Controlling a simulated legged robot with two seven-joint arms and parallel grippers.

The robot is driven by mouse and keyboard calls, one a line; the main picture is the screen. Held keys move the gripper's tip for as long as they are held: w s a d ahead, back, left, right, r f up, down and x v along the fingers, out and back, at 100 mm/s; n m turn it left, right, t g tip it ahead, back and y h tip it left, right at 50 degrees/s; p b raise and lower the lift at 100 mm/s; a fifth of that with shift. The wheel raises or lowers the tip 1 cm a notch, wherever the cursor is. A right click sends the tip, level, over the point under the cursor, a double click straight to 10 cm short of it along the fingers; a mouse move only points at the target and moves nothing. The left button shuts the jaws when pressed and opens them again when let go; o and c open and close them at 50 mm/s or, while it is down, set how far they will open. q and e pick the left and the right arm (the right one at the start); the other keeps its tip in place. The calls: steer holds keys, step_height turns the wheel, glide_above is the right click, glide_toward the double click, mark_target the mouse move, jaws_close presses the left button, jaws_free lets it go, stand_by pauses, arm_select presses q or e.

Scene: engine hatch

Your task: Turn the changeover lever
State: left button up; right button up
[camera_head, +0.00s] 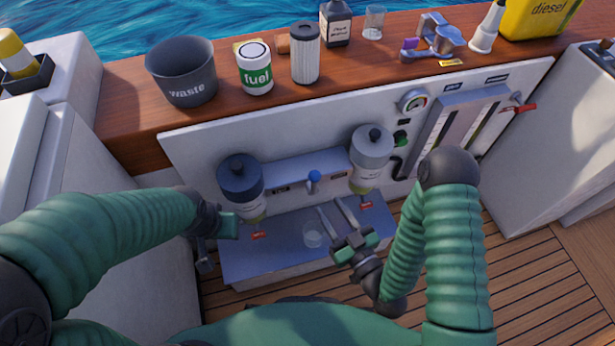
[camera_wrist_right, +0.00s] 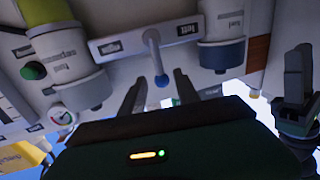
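The changeover lever (camera_head: 314,178) has a blue knob and sits on the grey panel between two fuel filters. In the right wrist view the lever (camera_wrist_right: 152,48) shows its knob between my fingers in the picture, though contact is not visible. My right gripper (camera_head: 331,204) is open and empty, its fingers pointing up toward the lever from below. The fingers also show in the right wrist view (camera_wrist_right: 159,82). My left gripper (camera_head: 205,258) hangs beside the left filter (camera_head: 241,185), away from the lever; its finger gap is unclear.
The right filter (camera_head: 371,158) flanks the lever on the other side. A clear cup (camera_head: 312,234) stands on the tray (camera_head: 280,262) below. A waste bucket (camera_head: 183,75), a fuel can (camera_head: 255,70) and other items stand on the wooden ledge. A red-handled valve (camera_head: 522,107) is far right.

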mark_target(316, 185)
steer(key=shift+t, duration=0.3)
steer(key=b+x, duration=0.5)
steer(key=shift+w, duration=0.35)
steer(key=b+x, duration=0.1)
steer(key=x, duration=0.6)
steer(key=shift+r+b, duration=0.15)
steer(key=shift+b, duration=0.2)
steer(key=shift+c, duration=0.4)
jaws_close()
steer(key=shift+r, duration=0.1)
